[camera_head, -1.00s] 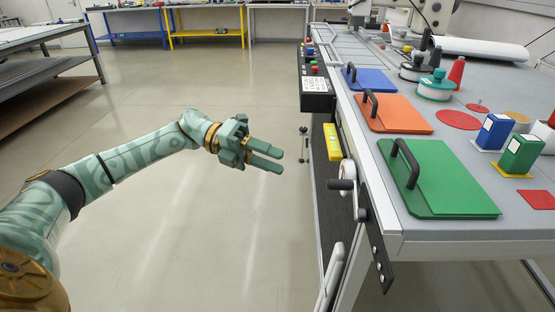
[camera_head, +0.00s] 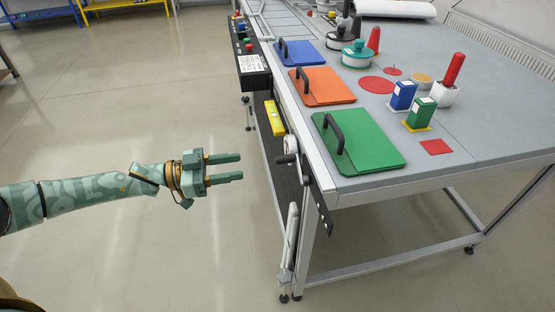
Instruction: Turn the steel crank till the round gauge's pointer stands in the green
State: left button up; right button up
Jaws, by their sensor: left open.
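My left gripper (camera_head: 240,167) is open and empty, its two green fingers apart and pointing right at the table's side. A crank with a dark handle (camera_head: 286,158) sits on the table's near left side, a short gap to the right of my fingertips. A small round pale part, which looks like the gauge (camera_head: 291,144), is just above the handle and seen almost edge-on. Its pointer and any green zone cannot be made out. My right gripper is not in view.
The grey table (camera_head: 465,142) holds green (camera_head: 370,140), orange (camera_head: 328,86) and blue (camera_head: 302,53) boards with black handles. A yellow block (camera_head: 275,118) and a black control box (camera_head: 252,68) are on its left side. The floor left of the table is clear.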

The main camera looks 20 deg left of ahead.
aim_at(279, 162)
pick_arm(q)
jog(key=b+x, duration=0.1)
jog(key=x, duration=1)
jog(key=shift+w+d, duration=0.15)
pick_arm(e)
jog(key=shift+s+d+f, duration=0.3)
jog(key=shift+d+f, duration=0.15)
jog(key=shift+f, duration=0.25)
